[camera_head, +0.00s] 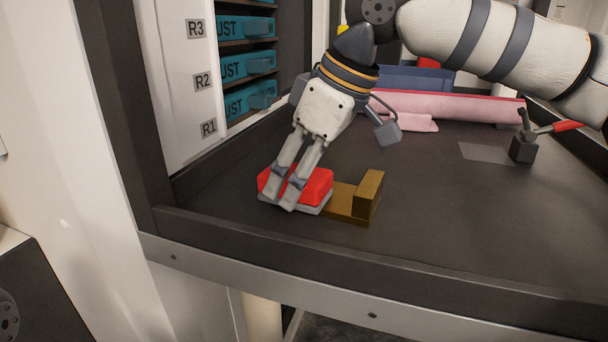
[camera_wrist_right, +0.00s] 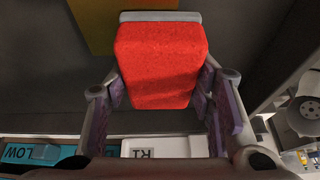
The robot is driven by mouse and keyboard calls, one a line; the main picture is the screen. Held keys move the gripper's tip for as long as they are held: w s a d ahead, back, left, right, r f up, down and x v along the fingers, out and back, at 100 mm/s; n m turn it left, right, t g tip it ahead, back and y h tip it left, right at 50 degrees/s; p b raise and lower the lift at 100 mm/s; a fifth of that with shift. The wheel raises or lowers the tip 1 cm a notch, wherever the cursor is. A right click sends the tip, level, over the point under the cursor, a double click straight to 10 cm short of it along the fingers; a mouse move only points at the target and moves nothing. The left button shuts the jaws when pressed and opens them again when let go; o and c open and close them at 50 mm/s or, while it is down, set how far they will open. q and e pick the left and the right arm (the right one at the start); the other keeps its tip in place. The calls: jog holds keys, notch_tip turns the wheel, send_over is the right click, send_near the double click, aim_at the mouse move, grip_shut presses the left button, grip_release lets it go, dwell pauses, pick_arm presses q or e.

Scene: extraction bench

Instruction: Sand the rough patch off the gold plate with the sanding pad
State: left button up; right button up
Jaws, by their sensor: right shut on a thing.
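The sanding pad (camera_head: 318,184) has a red block on top and a grey base. My right gripper (camera_head: 288,192) is shut on it. In the right wrist view the red top of the pad (camera_wrist_right: 162,65) sits between the two fingers of the right gripper (camera_wrist_right: 162,110). The gold plate (camera_head: 344,203) lies on the dark bench, with a raised block at its right end. The pad is over the plate's left part and hides it. I cannot see a rough patch. In the right wrist view part of the plate (camera_wrist_right: 95,25) shows past the pad. My left gripper is not in view.
A rack with teal bins (camera_head: 247,66), labelled R1 to R3, stands at the left. Pink cloth (camera_head: 450,107) lies at the back. A black clamp with a red handle (camera_head: 523,148) stands at the right. The bench (camera_head: 450,220) is bare right of the plate; a raised rim (camera_head: 330,255) runs along its front.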

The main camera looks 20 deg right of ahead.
jog(key=shift+s+d, duration=0.4)
jog(key=shift+d, duration=0.1)
jog(key=shift+s+d, duration=0.55)
jog(key=shift+d, duration=0.1)
jog(key=shift+w+a, duration=1)
jog(key=shift+a, duration=0.15)
jog(key=shift+s+d, duration=0.25)
jog(key=shift+d, duration=0.05)
jog(key=shift+s+d+p, duration=0.35)
jog(key=shift+s+d, duration=0.4)
jog(key=shift+d, duration=0.1)
jog(key=shift+w+a, duration=1)
jog(key=shift+a, duration=0.15)
jog(key=shift+s+d+r, duration=0.1)
jog(key=shift+s+d, duration=0.45)
jog(key=shift+d, duration=0.1)
jog(key=shift+s+d, duration=0.45)
jog(key=shift+d, duration=0.05)
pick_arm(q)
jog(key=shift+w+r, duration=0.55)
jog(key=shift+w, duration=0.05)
